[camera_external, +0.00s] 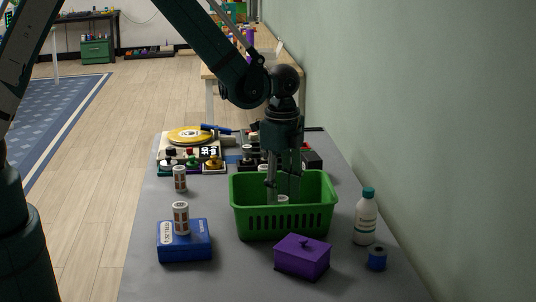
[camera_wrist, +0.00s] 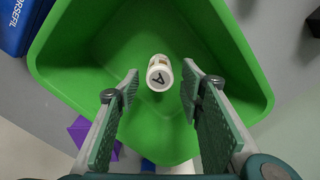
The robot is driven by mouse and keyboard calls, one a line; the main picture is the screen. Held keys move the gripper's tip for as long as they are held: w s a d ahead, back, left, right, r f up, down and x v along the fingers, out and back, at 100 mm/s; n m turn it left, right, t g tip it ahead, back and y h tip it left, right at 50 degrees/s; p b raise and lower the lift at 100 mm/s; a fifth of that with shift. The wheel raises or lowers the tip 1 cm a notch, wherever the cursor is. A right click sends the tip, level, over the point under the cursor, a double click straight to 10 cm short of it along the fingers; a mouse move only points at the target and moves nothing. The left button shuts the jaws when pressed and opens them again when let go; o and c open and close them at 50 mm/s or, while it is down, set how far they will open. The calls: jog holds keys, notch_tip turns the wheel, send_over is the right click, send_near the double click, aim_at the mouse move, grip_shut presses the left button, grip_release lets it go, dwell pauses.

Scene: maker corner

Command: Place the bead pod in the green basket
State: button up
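The green basket (camera_external: 283,222) stands on the grey table; it fills most of the wrist view (camera_wrist: 95,55). A small white pod with a letter A on its end (camera_wrist: 159,78) is inside the basket, near its middle. Its white top (camera_external: 283,199) shows between the fingers in the outside view. My gripper (camera_external: 283,195) points down into the basket. In the wrist view its fingers (camera_wrist: 159,95) are apart, one on each side of the pod, with visible gaps, so it is open and holds nothing. Two similar white-and-brown pods stand outside, one on the table (camera_external: 180,179) and one on a blue box (camera_external: 181,218).
The blue box (camera_external: 185,243) is left of the basket. A purple lidded box (camera_external: 302,258) is in front. A white bottle with a teal cap (camera_external: 366,220) and a blue spool (camera_external: 377,259) stand right. Behind are several small items and a yellow disc (camera_external: 190,135). A wall bounds the right.

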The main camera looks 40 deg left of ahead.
aim_at(281, 197)
notch_tip(281, 197, up, 8)
jog(key=shift+r+p, duration=0.1)
jog(key=shift+p, duration=0.35)
jog(key=shift+a, duration=0.1)
dwell(0.5)
jog(key=s+a+r+n+t, duration=0.2)
jog(key=s+a+r+n, duration=0.2)
jog(key=a+r, duration=0.55)
jog(key=s+a+r+n+t, duration=0.1)
jog(key=s+a+r+n, duration=0.3)
jog(key=a+r, duration=0.55)
jog(key=s+a+r+n+t, duration=0.1)
jog(key=s+a+n+t, duration=0.3)
jog(key=s+a+n, duration=0.6)
jog(key=s+a, duration=0.6)
jog(key=a, duration=0.1)
jog(key=shift+a+r, duration=0.35)
jog(key=shift+r, duration=0.05)
